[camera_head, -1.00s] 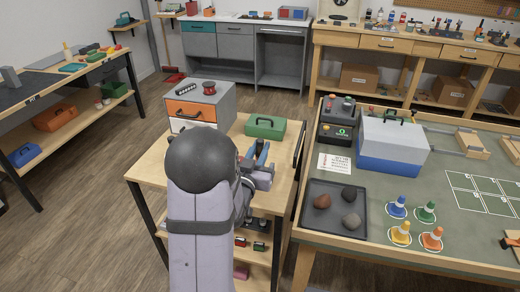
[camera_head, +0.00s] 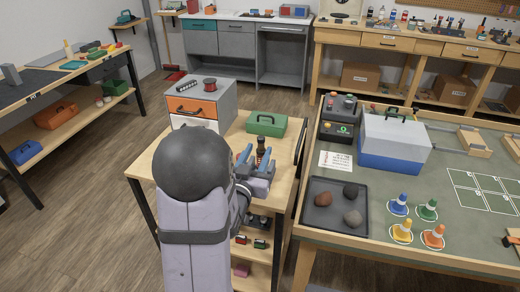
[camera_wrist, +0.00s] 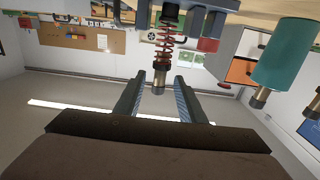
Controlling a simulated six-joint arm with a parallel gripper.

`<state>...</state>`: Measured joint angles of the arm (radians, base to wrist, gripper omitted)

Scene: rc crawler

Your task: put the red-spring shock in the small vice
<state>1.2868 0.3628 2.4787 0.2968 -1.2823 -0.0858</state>
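The red-spring shock (camera_wrist: 165,40) shows in the wrist view, which is upside down. It has a red coil and a metal end, and stands upright just beyond my fingertips. Its dark body (camera_head: 262,147) also shows in the head view, beyond the fingers. My gripper (camera_wrist: 158,85) is open and empty, its two blue-lined fingers apart on either side of the shock's line. It also shows in the head view (camera_head: 256,155). Grey-blue parts with a red end (camera_wrist: 207,30), seemingly the small vice, flank the shock's lower end. I cannot tell whether they clamp it.
A teal cylinder with a metal tip (camera_wrist: 285,55) stands close by in the wrist view. A green toolbox (camera_head: 266,124) and a drawer cabinet (camera_head: 196,105) stand at the back of the wooden cart (camera_head: 144,165). A tray of rocks (camera_head: 335,222) lies on the right table.

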